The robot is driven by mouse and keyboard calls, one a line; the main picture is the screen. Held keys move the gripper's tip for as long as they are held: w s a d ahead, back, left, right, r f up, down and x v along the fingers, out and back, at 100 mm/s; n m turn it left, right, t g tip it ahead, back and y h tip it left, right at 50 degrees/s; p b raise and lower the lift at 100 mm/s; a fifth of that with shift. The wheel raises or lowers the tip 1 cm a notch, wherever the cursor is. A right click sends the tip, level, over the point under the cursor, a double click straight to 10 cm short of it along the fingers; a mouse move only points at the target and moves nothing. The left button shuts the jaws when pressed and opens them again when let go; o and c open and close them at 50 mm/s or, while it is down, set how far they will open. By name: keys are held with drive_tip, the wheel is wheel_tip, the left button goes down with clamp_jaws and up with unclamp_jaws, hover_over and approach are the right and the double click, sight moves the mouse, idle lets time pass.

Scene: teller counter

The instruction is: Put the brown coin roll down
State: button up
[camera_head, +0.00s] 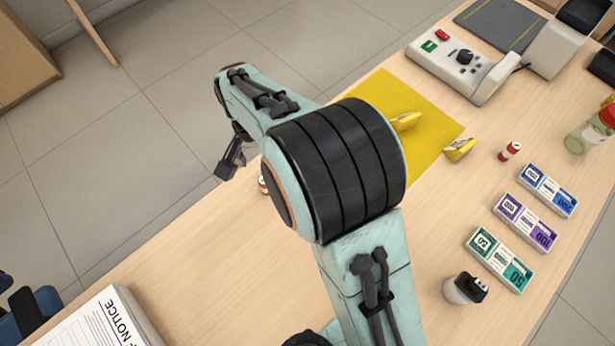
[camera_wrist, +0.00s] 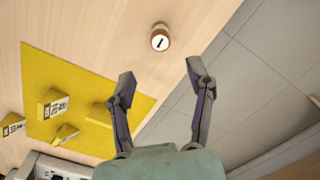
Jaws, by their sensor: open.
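The brown coin roll (camera_wrist: 160,40) stands on the wooden counter in the wrist view, its pale round end with a dark mark facing up. In the head view only a sliver of the coin roll (camera_head: 262,186) shows beside my arm; the rest is hidden. My gripper (camera_wrist: 161,78) is open and empty, its two fingers spread apart. The coin roll is beyond the fingertips and apart from them. In the head view my gripper (camera_head: 229,165) is at the counter's far-left edge, partly covered by my arm.
A yellow mat (camera_head: 440,125) holds yellow wedge-shaped pieces (camera_head: 460,149). A red roll (camera_head: 511,151), banknote bundles (camera_head: 525,222) and a small dark-topped container (camera_head: 465,289) stand to the right. A control device (camera_head: 463,62) is at the back. A notice block (camera_head: 95,322) is at front left.

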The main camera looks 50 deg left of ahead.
drive_tip(key=w+d+r+m, duration=0.1)
drive_tip(key=w+d+r, duration=0.3)
drive_tip(key=d, duration=0.3)
drive_tip(key=w+d+r+m, duration=0.1)
drive_tip(key=w+d+r, duration=0.2)
drive_tip(key=d, duration=0.4)
drive_tip(key=w+d+r+m, duration=0.2)
drive_tip(key=w+d+r, duration=0.2)
drive_tip(key=d, duration=0.3)
drive_tip(key=s+d+m, duration=0.2)
drive_tip(key=s+d, duration=0.3)
drive_tip(key=d, duration=0.4)
drive_tip(key=s+d+r+m, duration=0.1)
drive_tip(key=s+d, duration=0.4)
drive_tip(key=d, duration=0.4)
drive_tip(key=shift+s+d+m+y, duration=0.2)
drive_tip(key=shift+m+y, duration=0.2)
